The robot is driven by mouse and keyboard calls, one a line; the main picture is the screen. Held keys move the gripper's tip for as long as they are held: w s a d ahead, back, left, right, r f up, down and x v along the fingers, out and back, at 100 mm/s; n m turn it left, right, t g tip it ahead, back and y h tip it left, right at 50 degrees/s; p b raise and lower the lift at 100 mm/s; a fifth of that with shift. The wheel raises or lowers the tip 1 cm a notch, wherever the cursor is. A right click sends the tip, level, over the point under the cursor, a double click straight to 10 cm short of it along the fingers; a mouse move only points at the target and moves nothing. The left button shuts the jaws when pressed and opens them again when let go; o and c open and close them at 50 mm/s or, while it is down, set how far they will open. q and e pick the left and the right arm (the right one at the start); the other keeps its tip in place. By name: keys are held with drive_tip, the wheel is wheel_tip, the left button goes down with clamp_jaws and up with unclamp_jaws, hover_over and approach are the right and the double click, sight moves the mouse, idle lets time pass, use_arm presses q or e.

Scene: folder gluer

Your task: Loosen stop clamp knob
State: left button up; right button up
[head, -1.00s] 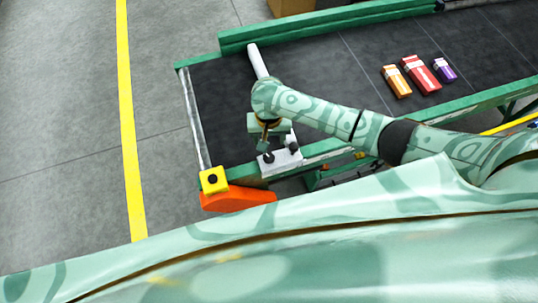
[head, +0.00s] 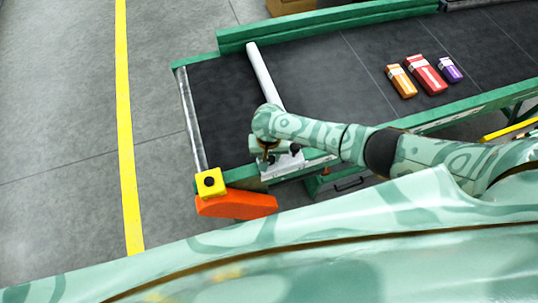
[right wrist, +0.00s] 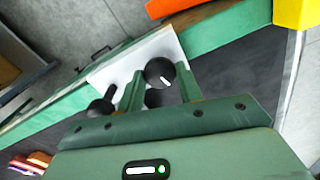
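The stop clamp is a white block (head: 284,166) on the near green rail of the conveyor; it also shows in the right wrist view (right wrist: 160,47). It carries two black knobs. One knob (right wrist: 160,72) appears between the fingertips of my right gripper (right wrist: 160,70), with a gap showing on each side. The other knob (right wrist: 100,107) is to the left in that view, outside the fingers. My right gripper (head: 265,156) is over the block in the head view and looks open, holding nothing. Whether the knob is fully between the fingers is unclear. My left gripper is out of view.
A pale bar (head: 264,75) crosses the dark belt (head: 220,105) from the clamp. Orange (head: 401,81), red (head: 426,75) and purple (head: 450,70) boxes lie upstream on the right. A yellow block (head: 209,183) and an orange guard (head: 238,204) sit at the near left corner.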

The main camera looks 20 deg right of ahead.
drive_tip(key=c, duration=0.3)
drive_tip(key=shift+r+p, duration=0.1)
drive_tip(key=shift+p, duration=0.35)
drive_tip(key=n+p, duration=0.2)
drive_tip(key=p, duration=0.1)
drive_tip(key=shift+s+r+n, duration=0.1)
drive_tip(key=shift+n, duration=0.3)
drive_tip(key=shift+n+p, duration=0.5)
drive_tip(key=shift+n, duration=0.4)
drive_tip(key=n, duration=0.5)
drive_tip(key=shift+f, duration=0.25)
drive_tip(key=n, duration=0.5)
drive_tip(key=shift+n, duration=0.4)
drive_tip(key=n, duration=0.5)
drive_tip(key=shift+n, duration=0.3)
drive_tip(key=n, duration=0.5)
drive_tip(key=shift+n, duration=0.3)
